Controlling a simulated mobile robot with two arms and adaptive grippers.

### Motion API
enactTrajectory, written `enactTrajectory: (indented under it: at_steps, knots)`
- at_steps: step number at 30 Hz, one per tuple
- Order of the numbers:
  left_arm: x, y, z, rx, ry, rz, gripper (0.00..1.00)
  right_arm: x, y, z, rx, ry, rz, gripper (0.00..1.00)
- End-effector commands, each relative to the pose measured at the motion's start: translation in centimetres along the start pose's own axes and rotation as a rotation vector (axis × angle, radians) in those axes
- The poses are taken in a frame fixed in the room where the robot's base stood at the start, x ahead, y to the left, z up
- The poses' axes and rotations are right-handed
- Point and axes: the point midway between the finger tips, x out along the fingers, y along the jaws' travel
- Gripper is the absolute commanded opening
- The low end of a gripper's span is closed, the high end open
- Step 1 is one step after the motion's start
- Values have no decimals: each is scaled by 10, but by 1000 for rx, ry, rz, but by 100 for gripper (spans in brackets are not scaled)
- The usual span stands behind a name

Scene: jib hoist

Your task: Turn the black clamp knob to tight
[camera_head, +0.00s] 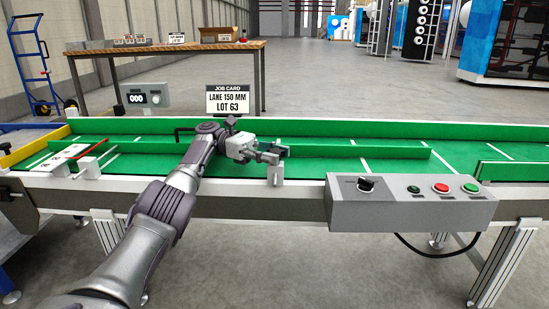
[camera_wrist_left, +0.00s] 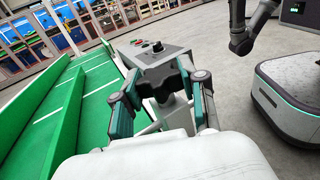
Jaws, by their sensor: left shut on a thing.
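The black clamp knob (camera_wrist_left: 166,86) is lobed and sits between the fingers of my left gripper in the left wrist view. My left gripper (camera_wrist_left: 162,100) is shut on it, a teal-padded finger on each side. In the head view my left gripper (camera_head: 274,153) is over the conveyor's near rail, at the top of a small light bracket (camera_head: 276,175). The knob is mostly hidden there by the fingers. I cannot read any tight mark on it. My right gripper is not seen in either view.
A grey control box (camera_head: 410,208) with a black selector and red and green buttons stands right of the bracket. Green guide rails (camera_head: 350,149) run along the conveyor. A job card (camera_head: 228,100) reading "LANE 150 MM LOT 63" and a counter display (camera_head: 148,97) stand behind.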

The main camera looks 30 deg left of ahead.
Motion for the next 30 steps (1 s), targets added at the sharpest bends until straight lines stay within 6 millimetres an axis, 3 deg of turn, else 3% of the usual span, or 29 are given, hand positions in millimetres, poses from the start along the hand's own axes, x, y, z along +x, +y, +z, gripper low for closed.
enactTrajectory:
  at_steps: [7, 8, 12, 23, 30]
  knots:
    - [1, 0, -2, -4, 3, -5, 7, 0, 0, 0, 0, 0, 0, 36]
    - [1, 0, -2, -4, 4, -5, 47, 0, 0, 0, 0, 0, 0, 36]
    - [1, 0, -2, -3, 3, -3, 68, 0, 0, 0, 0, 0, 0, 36]
    - [0, 0, 4, 0, 1, -1, 68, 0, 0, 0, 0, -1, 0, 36]
    - [1, 0, 46, 5, 0, -1, 68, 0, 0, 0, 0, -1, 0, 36]
